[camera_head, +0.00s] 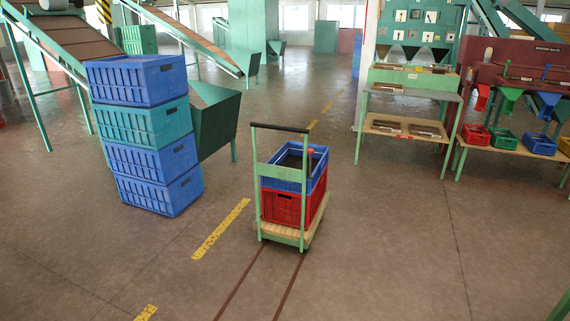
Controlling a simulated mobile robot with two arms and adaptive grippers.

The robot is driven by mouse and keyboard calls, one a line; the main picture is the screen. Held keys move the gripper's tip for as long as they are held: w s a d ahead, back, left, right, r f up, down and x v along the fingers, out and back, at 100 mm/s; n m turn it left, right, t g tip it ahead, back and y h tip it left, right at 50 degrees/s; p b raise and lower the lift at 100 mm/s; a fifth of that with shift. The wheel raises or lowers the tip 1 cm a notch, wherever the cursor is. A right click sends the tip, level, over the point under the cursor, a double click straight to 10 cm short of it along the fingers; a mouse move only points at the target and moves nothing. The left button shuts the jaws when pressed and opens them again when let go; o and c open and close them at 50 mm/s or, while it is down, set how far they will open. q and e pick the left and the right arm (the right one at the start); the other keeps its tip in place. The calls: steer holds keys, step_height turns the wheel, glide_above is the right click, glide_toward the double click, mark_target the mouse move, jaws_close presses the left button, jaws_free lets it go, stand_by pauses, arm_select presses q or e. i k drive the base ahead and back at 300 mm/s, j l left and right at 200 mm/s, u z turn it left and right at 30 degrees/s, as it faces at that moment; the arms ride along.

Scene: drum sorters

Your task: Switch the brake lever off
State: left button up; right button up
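A green-framed cart (283,231) with a wooden deck and a dark push handle (280,128) stands on the floor near the middle of the head view. It carries a blue crate (283,172) stacked on a red crate (283,205). A small red-tipped upright part (311,153) shows at the cart's right side by the blue crate; it may be the brake lever, but it is too small to tell its position. No other brake lever can be made out. Neither of my grippers is in view.
A tall stack of blue and teal crates (150,128) stands left of the cart. A green work table (409,97) and a bench with coloured bins (505,139) stand at the right. Two dark floor lines (262,282) run toward me from the cart. The floor in front is clear.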

mark_target(310, 151)
steer(key=i+z, duration=0.2)
steer(key=i, duration=0.4)
steer(key=i+l+u, duration=0.1)
steer(key=u, duration=0.3)
steer(key=i+l+u, duration=0.15)
steer(key=u, duration=0.25)
steer(key=i+l, duration=0.2)
steer(key=l, duration=0.15)
steer(key=i+l+u, duration=0.2)
steer(key=i+l, duration=0.2)
steer(key=l, duration=0.25)
steer(key=i+l, duration=0.15)
steer(key=l, duration=0.25)
steer(key=i+l+u, duration=0.1)
steer(key=l, duration=0.25)
steer(key=i+l, duration=0.25)
steer(key=i+l+u, duration=0.1)
steer(key=l, duration=0.4)
steer(key=i, duration=0.05)
